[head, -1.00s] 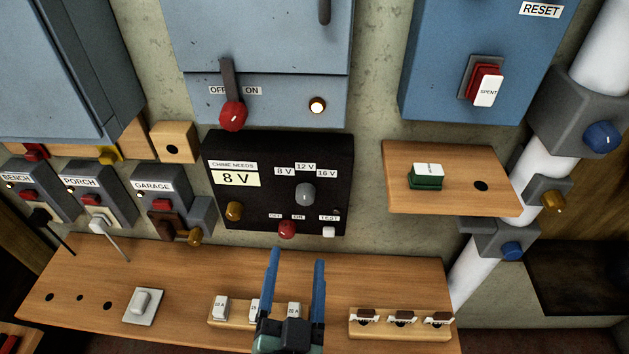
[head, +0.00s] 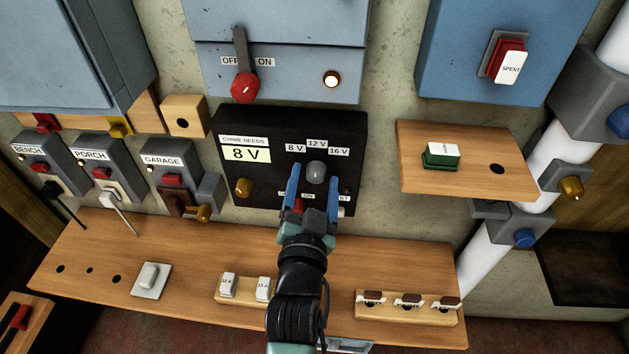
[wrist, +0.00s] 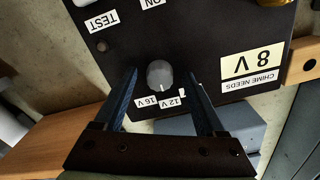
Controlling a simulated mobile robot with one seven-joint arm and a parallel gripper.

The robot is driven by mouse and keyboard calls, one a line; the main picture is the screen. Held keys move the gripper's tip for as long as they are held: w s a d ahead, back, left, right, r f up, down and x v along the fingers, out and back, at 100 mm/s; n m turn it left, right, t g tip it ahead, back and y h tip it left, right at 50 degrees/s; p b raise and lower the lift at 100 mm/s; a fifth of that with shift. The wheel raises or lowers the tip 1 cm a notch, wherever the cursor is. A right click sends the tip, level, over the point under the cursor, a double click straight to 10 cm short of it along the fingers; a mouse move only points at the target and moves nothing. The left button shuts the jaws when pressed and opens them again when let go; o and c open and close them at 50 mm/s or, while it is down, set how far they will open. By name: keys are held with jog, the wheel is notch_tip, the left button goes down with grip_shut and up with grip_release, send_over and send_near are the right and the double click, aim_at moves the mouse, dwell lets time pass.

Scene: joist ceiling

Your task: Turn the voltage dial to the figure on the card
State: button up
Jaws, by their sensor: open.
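The grey voltage dial (head: 316,172) sits on a black panel (head: 232,190) under the labels 8 V, 12 V and 16 V. The dial also shows in the wrist view (wrist: 160,75), upside down, with its light mark facing roughly the 12 V label. The card (head: 246,154) reads CHIME NEEDS 8 V. My gripper (head: 314,173) is open, with one blue finger on each side of the dial. In the wrist view the fingers (wrist: 161,72) flank the dial with gaps on both sides. The 8 V label is mostly hidden there by a finger.
A red OFF/ON knob (head: 298,206) and the TEST button are partly hidden behind my gripper. A brass knob (head: 243,187) is at the panel's left. A wooden shelf (head: 465,175) with a green-and-white switch juts out at right. The wooden bench (head: 200,255) lies below.

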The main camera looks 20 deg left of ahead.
jog(key=shift+w, duration=0.2)
grip_shut()
dwell(0.3)
jog(key=shift+n, duration=0.4)
jog(key=n+p, duration=0.2)
jog(key=n, duration=0.1)
jog(key=shift+n+p, duration=0.8)
jog(key=shift+n, duration=1.2)
